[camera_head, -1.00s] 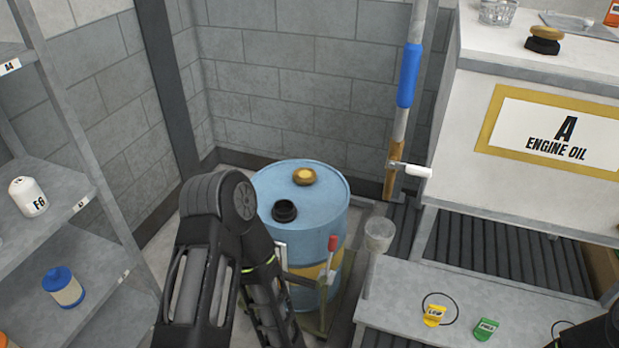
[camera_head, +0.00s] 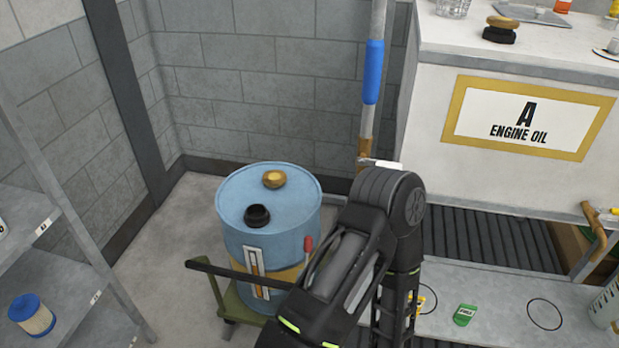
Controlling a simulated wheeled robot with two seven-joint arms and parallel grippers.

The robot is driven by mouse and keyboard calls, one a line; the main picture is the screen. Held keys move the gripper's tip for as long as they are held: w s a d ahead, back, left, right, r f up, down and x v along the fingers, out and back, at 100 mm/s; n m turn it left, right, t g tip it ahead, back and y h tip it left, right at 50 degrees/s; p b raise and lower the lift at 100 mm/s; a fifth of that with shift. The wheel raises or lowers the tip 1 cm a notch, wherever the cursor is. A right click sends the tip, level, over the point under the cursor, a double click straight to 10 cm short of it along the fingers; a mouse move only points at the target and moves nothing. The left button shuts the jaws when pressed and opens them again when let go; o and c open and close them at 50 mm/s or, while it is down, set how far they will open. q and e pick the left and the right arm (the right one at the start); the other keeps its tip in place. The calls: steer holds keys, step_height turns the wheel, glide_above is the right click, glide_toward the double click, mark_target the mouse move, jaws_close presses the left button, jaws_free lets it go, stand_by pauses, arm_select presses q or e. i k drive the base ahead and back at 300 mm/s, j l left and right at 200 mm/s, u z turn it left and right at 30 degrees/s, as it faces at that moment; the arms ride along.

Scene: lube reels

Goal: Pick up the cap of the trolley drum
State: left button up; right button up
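The trolley drum (camera_head: 300,212) is blue with a yellow band and stands upright on a green trolley (camera_head: 240,308). A round brass-coloured cap (camera_head: 274,179) sits on the drum's lid towards the back. A black round fitting (camera_head: 257,215) with a dark centre stands on the lid nearer to me, apart from the cap. One of my arms is bent up in front of the drum's right side; its lower part runs out of the bottom of the picture. Neither gripper shows, so I cannot see their fingers or anything in them.
A dark bar (camera_head: 225,271) crosses in front of the drum. A red-tipped lever (camera_head: 308,243) is at its right. A grey shelf (camera_head: 45,228) with a blue-lidded jar (camera_head: 32,314) is left. The engine oil tank (camera_head: 420,100) and a low bench (camera_head: 500,290) are right. Floor left of the drum is bare.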

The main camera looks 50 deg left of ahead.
mark_target(273, 178)
steer(key=k+j, duration=0.2)
steer(key=j, duration=0.15)
steer(key=k+j, duration=0.15)
steer(key=j, duration=0.25)
steer(key=k+j, duration=0.2)
steer(key=j, duration=0.15)
steer(key=k+j, duration=0.15)
steer(key=j, duration=0.25)
